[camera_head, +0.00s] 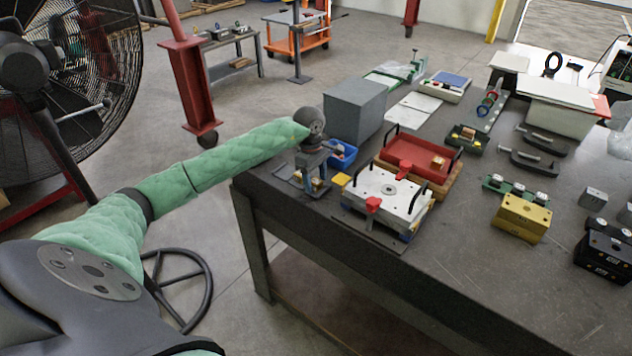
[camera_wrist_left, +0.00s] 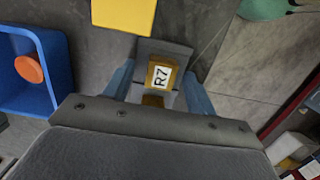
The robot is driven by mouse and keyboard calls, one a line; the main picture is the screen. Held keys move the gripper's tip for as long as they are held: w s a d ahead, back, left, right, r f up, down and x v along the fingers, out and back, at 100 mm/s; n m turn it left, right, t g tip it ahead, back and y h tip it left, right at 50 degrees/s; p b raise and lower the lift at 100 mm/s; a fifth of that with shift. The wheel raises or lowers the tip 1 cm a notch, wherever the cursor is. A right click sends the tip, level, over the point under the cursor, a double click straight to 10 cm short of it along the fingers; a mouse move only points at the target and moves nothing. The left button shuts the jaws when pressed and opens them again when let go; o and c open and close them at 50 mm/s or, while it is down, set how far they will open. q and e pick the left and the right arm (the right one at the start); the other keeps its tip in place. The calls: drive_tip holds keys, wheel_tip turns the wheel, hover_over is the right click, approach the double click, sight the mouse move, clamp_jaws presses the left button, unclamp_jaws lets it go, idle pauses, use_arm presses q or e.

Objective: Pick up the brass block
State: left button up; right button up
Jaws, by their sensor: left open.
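A small brass block (camera_wrist_left: 161,74) with a white "R7" label sits on a grey base (camera_wrist_left: 165,47) in the left wrist view. My left gripper (camera_wrist_left: 158,88) is open, with one blue-grey finger on each side of the block. I cannot tell whether the fingers touch it. In the head view, my left gripper (camera_head: 312,187) points down at the near left corner of the workbench and hides most of the block. My right gripper is not in view.
A yellow block (camera_head: 340,181) and a blue bin (camera_head: 342,155) lie close to the gripper. A white mould plate (camera_head: 388,190) and a red tray (camera_head: 415,158) stand to the right. A larger gold block (camera_head: 521,217) sits farther right. The bench front is bare.

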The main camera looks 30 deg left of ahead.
use_arm(q)
drive_tip(key=shift+s+f, duration=0.1)
drive_tip(key=shift+f, duration=0.05)
drive_tip(key=shift+c, duration=0.3)
drive_tip(key=c, duration=1.1)
clamp_jaws()
